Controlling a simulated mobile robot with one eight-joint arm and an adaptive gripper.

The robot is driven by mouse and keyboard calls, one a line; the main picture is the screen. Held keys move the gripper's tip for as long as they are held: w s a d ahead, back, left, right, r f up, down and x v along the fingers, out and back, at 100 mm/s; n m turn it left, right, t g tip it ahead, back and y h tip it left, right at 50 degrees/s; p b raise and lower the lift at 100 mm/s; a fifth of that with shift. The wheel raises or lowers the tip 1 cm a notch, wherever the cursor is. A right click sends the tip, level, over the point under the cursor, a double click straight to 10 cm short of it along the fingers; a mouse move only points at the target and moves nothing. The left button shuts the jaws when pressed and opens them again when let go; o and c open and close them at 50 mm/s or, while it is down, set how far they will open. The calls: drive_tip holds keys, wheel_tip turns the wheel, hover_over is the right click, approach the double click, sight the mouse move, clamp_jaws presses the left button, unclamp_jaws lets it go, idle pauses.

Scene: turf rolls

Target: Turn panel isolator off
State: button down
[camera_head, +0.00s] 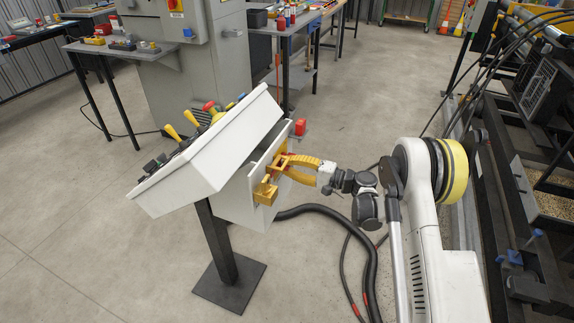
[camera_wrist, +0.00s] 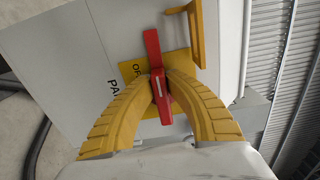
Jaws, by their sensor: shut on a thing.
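The panel isolator handle (camera_wrist: 157,75) is a red lever with a white line. In the wrist view it stands nearly lengthwise on a yellow plate (camera_wrist: 130,70) beside partly hidden black lettering. My gripper (camera_wrist: 158,78) has its two yellow curved fingers closed on either side of the handle near its middle. In the head view my gripper (camera_head: 280,162) reaches the side face of the white control panel (camera_head: 254,195), and its fingers hide most of the handle.
A yellow bracket (camera_wrist: 196,35) sticks out next to the handle, and a yellow block (camera_head: 265,191) sits on the panel's side face. The panel's post stands on a dark base plate (camera_head: 230,285). Black hoses (camera_head: 372,255) lie on the floor. A dark machine frame (camera_head: 515,190) stands at the right.

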idle(0.4)
drive_tip(key=c, duration=1.4)
unclamp_jaws()
drive_tip(key=v, duration=1.2)
